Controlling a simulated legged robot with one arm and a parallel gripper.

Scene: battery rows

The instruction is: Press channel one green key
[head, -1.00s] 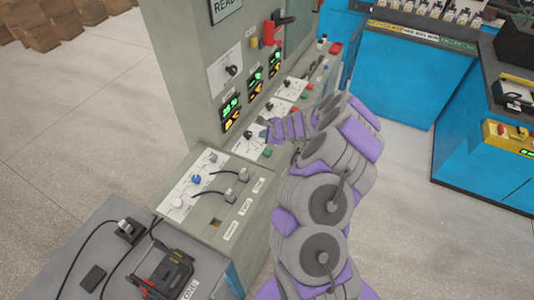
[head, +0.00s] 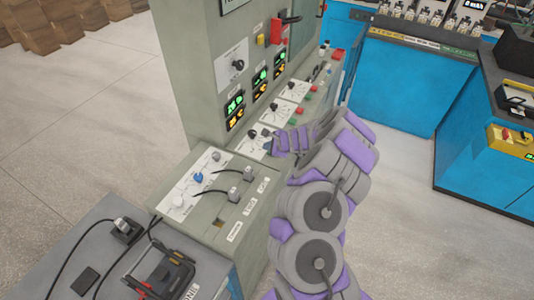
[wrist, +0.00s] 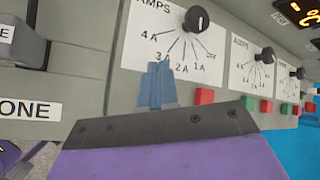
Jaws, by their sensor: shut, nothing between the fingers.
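My gripper (head: 268,147) is shut and empty, in front of the nearest amps dial panel (head: 247,146) on the sloped console. In the wrist view its blue fingertips (wrist: 157,84) overlap the lower part of that panel (wrist: 143,35), near the 3A mark. The panel's black knob (wrist: 196,19) is above and right of the fingertips. A red key (wrist: 204,96) shows just right of them. The green key of this nearest panel is not visible; the fingers or gripper body hide that spot. I cannot tell whether the fingertips touch anything.
Two more dial panels (wrist: 253,65) continue right, with a green key (wrist: 250,102) and a red key (wrist: 267,106) by the middle one. An "ONE" label (wrist: 30,110) is at left. Open floor lies right of the console.

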